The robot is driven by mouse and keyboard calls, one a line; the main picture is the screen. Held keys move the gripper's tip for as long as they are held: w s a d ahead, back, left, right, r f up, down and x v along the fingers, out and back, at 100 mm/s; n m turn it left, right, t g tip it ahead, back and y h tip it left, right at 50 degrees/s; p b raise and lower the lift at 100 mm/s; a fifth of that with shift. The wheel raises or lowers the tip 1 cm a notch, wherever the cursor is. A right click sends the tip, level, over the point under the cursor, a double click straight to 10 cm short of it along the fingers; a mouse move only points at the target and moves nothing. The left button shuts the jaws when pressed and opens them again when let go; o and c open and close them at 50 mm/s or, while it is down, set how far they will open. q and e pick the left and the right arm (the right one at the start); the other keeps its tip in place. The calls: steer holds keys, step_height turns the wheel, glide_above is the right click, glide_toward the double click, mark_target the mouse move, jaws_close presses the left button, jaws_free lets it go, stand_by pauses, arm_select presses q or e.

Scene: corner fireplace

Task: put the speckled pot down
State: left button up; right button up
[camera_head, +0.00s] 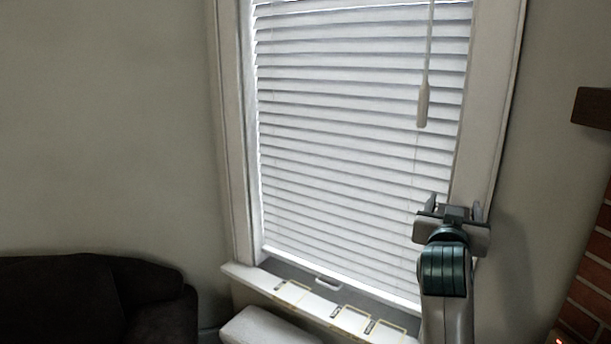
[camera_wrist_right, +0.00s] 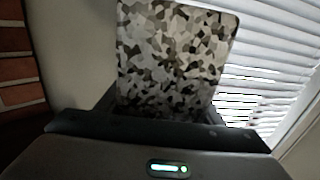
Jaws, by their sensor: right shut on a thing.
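The speckled pot (camera_wrist_right: 172,60), patterned in black, grey and cream patches, fills the upper middle of the right wrist view. Its lower part is hidden behind the dark gripper body. My right gripper (camera_head: 452,210) is shut on the pot and holds it up in front of the right side of the window frame. In the head view the gripper is seen from behind, and I cannot make out the pot there. My left gripper is in neither view.
A window sill (camera_head: 240,273) runs below the white blinds (camera_head: 350,140), with several yellow-edged flat items (camera_head: 291,292) on it. A white rounded piece (camera_head: 268,326) stands below. A dark sofa (camera_head: 90,295) is at left; a brick fireplace (camera_head: 590,285) and dark mantel (camera_head: 597,107) are at right.

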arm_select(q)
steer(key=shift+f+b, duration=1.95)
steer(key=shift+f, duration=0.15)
arm_select(e)
steer(key=s+a+f+n+y, duration=0.1)
steer(key=s+a+f+y, duration=0.1)
steer(key=s+f, duration=0.3)
steer(key=s+a+f+n+t+y, duration=0.1)
steer(key=s+a+f, duration=0.4)
steer(key=f, duration=0.6)
steer(key=s+a+f+n+t+y, duration=0.1)
steer(key=s+a+f+n+y, duration=0.2)
steer(key=s+f, duration=0.4)
steer(key=shift+a+f+y, duration=0.5)
steer(key=shift+f+y, duration=0.5)
steer(key=shift+y, duration=0.1)
steer(key=s+f, duration=0.3)
steer(key=s, duration=0.6)
steer(key=shift+s+f, duration=0.25)
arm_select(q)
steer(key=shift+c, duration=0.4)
